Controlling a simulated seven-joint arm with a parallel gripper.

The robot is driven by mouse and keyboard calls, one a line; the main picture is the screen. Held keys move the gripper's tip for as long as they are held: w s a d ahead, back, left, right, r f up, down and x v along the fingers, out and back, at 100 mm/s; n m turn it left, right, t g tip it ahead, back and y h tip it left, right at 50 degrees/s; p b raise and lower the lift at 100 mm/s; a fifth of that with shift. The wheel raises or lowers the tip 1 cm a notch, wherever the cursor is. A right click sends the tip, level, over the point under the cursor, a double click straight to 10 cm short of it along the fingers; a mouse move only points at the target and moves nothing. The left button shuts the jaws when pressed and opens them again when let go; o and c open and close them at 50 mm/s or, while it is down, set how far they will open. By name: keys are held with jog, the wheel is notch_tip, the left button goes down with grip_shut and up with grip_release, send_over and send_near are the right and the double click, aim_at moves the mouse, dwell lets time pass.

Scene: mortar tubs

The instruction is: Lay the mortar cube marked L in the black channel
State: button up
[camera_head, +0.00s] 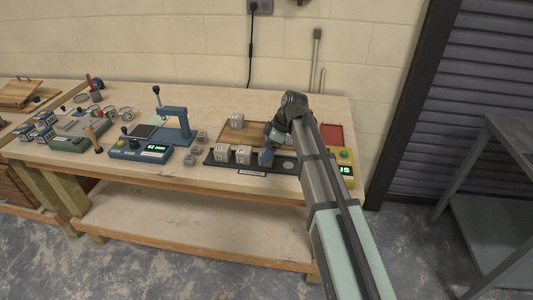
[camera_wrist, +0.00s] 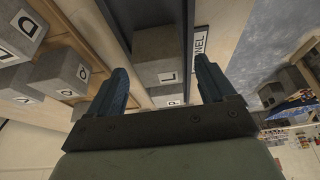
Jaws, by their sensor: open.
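The cube marked L (camera_wrist: 157,55) is grey with a white letter label. In the wrist view it sits between the dark walls of the black channel (camera_wrist: 189,20), between my fingertips. My gripper (camera_wrist: 160,82) is open around it, with a finger on each side; I cannot tell whether they touch it. In the head view my gripper (camera_head: 267,157) is at the black channel (camera_head: 273,168), right of two labelled cubes (camera_head: 222,152) (camera_head: 243,154) standing in it. The L cube is hidden there behind my gripper. Another labelled cube (camera_wrist: 169,98) shows just below the L cube in the wrist view.
A wooden tray (camera_head: 229,136) behind the channel holds labelled cubes (camera_head: 237,121), which also show at left in the wrist view (camera_wrist: 62,73). A red tray (camera_head: 332,134) and yellow display box (camera_head: 346,168) are at right. A blue press (camera_head: 143,148) and small grey blocks (camera_head: 190,159) are left.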

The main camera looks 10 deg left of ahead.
jog(key=v, duration=1)
jog(key=shift+o, duration=0.4)
jog(key=shift+d, duration=0.1)
jog(key=shift+o, duration=0.7)
jog(key=shift+d, duration=0.2)
jog(key=shift+o, duration=0.5)
jog(key=w+d+r+m+t, duration=0.1)
jog(key=w+d+r, duration=0.2)
jog(key=d, duration=0.5)
jog(key=w+d+r+m+h, duration=0.1)
jog(key=w+d+r, duration=0.2)
jog(key=d, duration=0.6)
notch_tip(320, 180, up, 2)
jog(key=shift+w+d+r+t+h, duration=0.1)
jog(key=shift+w+d+t+h, duration=0.2)
jog(key=shift+d+t, duration=0.1)
jog(key=s+d+n+g+h, duration=0.1)
jog(key=s+d+g+h, duration=0.15)
jog(key=d, duration=0.25)
notch_tip(320, 180, down, 9)
jog(key=n, duration=0.1)
jog(key=shift+w+a+t, duration=0.15)
jog(key=shift+w+t, duration=0.15)
jog(key=shift+t, duration=0.05)
